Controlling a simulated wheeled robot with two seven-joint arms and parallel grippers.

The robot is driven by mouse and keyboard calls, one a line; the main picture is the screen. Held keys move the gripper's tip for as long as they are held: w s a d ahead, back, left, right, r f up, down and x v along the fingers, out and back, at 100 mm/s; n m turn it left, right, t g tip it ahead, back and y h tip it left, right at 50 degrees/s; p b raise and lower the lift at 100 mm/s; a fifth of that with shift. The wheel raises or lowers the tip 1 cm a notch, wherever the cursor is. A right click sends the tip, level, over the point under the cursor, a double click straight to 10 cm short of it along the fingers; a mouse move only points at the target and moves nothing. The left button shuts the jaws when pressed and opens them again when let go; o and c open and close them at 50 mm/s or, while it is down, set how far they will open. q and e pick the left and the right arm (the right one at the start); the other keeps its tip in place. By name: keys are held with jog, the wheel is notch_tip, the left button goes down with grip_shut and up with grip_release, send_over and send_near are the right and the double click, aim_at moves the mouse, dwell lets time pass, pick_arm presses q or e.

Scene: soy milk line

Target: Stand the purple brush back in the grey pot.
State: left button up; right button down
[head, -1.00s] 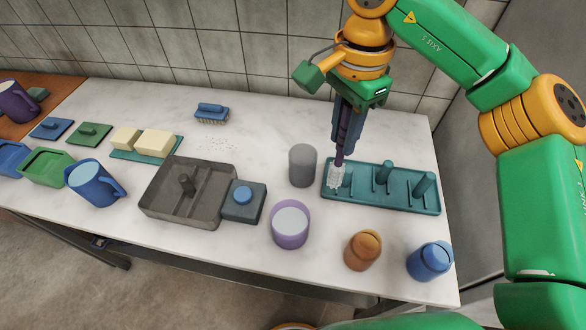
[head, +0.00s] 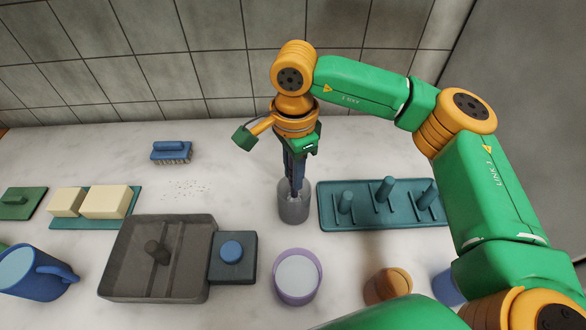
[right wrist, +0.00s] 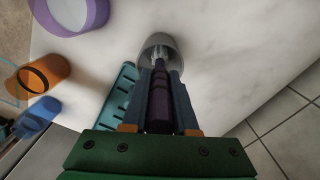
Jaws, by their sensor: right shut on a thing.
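The grey pot (head: 294,213) stands upright on the white counter, left of the teal peg rack. My right gripper (head: 297,186) is above the pot, pointing down, its fingertips at the pot's mouth. It is shut on the handle of the purple brush (right wrist: 160,100), which is upright. In the right wrist view the brush runs between the fingers toward the grey pot (right wrist: 155,42). The brush's lower end appears to be inside the pot, and its bristles are mostly hidden. Whether it touches the bottom I cannot tell. My left gripper is not in view.
The teal peg rack (head: 366,222) is close on the pot's right. A purple cup (head: 297,296) and an orange cup (head: 386,289) stand in front. A grey tray (head: 125,283) and a dark block with a blue knob (head: 247,271) are left. A blue brush (head: 171,152) lies behind.

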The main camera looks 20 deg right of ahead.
jog(key=shift+f, duration=0.15)
jog(key=c, duration=0.7)
grip_release()
notch_tip(320, 180, up, 12)
jog(key=shift+r, duration=0.25)
jog(key=shift+f, duration=0.1)
